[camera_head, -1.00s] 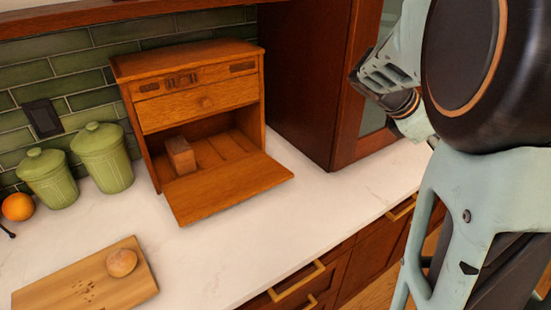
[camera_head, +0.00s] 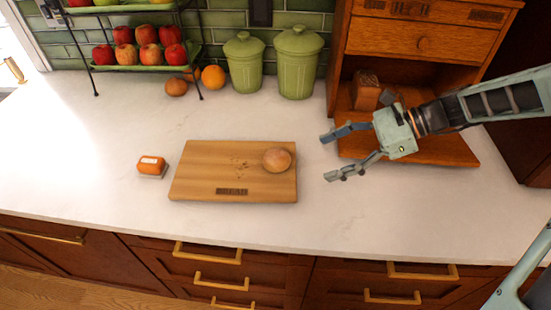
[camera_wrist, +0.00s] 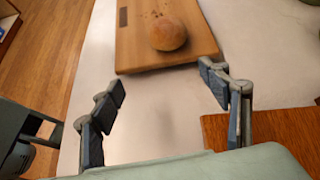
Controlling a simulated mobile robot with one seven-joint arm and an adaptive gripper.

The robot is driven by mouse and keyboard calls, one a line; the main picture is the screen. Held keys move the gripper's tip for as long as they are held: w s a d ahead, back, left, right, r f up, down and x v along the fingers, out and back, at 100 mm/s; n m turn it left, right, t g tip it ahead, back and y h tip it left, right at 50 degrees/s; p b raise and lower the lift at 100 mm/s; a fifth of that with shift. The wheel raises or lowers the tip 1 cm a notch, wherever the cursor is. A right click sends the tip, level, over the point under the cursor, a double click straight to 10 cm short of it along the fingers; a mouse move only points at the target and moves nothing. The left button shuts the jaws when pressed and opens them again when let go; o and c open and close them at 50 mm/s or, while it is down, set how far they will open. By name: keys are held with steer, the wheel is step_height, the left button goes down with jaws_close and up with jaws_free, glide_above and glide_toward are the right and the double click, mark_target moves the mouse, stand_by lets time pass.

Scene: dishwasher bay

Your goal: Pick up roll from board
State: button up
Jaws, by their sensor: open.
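The roll (camera_head: 277,160) is round and brown and sits near the right end of the wooden cutting board (camera_head: 210,178). In the wrist view the roll (camera_wrist: 169,34) lies ahead of the fingers, near the board's (camera_wrist: 135,45) close edge. My gripper (camera_head: 328,156) is open and empty, a short way to the right of the roll and board, with its fingers pointing left towards them. In the wrist view my gripper (camera_wrist: 165,88) shows its two fingers spread apart over bare counter. Crumbs lie on the board.
An open wooden bread box (camera_head: 420,38) with a loaf (camera_head: 366,90) inside stands behind my arm, its lid folded down. Green canisters (camera_head: 298,62), an orange (camera_head: 213,77) and a fruit rack (camera_head: 137,66) stand at the back. A small orange package (camera_head: 151,166) lies left of the board.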

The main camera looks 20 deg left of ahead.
mark_target(289, 156)
steer(key=shift+m+y, duration=0.7)
steer(key=shift+m, duration=0.1)
steer(key=a, duration=0.4)
steer(key=s+a, duration=0.1)
steer(key=a, duration=0.1)
steer(key=shift+a+f, duration=0.35)
steer(key=x, duration=0.5)
steer(key=shift+w+a+f, duration=0.15)
steer(key=shift+a+f, duration=0.05)
steer(key=shift+f, duration=0.2)
steer(key=c, duration=1)
